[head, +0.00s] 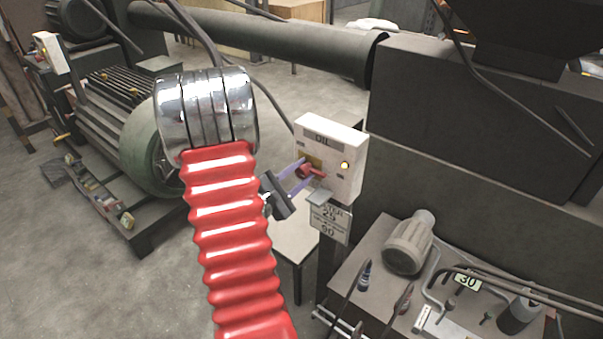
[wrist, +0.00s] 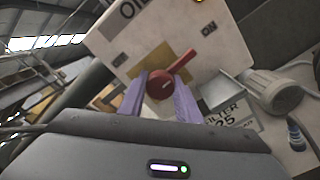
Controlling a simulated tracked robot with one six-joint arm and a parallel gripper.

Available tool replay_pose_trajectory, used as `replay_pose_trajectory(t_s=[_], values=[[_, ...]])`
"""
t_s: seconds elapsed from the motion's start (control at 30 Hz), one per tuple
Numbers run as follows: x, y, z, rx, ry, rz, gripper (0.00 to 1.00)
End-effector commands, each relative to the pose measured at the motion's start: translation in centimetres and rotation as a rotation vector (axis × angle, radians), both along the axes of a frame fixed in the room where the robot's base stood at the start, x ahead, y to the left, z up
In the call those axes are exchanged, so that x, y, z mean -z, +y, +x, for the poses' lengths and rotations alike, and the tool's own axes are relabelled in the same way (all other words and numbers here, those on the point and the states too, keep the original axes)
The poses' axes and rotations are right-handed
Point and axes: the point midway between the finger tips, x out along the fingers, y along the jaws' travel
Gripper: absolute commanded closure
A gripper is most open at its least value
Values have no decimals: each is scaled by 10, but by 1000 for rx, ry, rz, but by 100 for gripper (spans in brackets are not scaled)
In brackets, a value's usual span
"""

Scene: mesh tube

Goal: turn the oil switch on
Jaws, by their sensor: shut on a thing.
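The oil switch is a white box (head: 334,146) on a post, marked OIL, with a red rotary knob (head: 306,171) on a yellow plate. In the wrist view, the knob (wrist: 161,86) has its handle pointing up and right, toward the ON label. A small lamp (head: 344,165) on the box glows yellow. My gripper (head: 310,173) has its purple fingers at the box front. In the wrist view, my gripper (wrist: 160,92) is shut on the knob's round hub, one finger on each side. The fingers hide part of the hub.
A filter sign (head: 330,222) hangs below the box. A grey table (head: 365,262) at lower right holds a beige motor-like cylinder (head: 410,243), bent pipes and tools. A large dark machine (head: 470,110) stands behind. A green motor (head: 145,150) is at left. Open floor lies between.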

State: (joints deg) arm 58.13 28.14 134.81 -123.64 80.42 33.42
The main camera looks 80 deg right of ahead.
Motion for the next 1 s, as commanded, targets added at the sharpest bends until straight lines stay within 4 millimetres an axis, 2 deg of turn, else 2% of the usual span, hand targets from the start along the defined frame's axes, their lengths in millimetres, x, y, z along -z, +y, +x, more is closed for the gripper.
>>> replay_pose_trajectory(t_s=[0.23,0.67,0.7,0.93,1.0], values=[[3,1,0,0,-67,-21,92],[3,1,-1,1,-77,-25,92],[3,1,-1,1,-77,-25,67],[2,1,-1,1,-77,-28,51],[1,1,-1,1,-76,-30,51]])
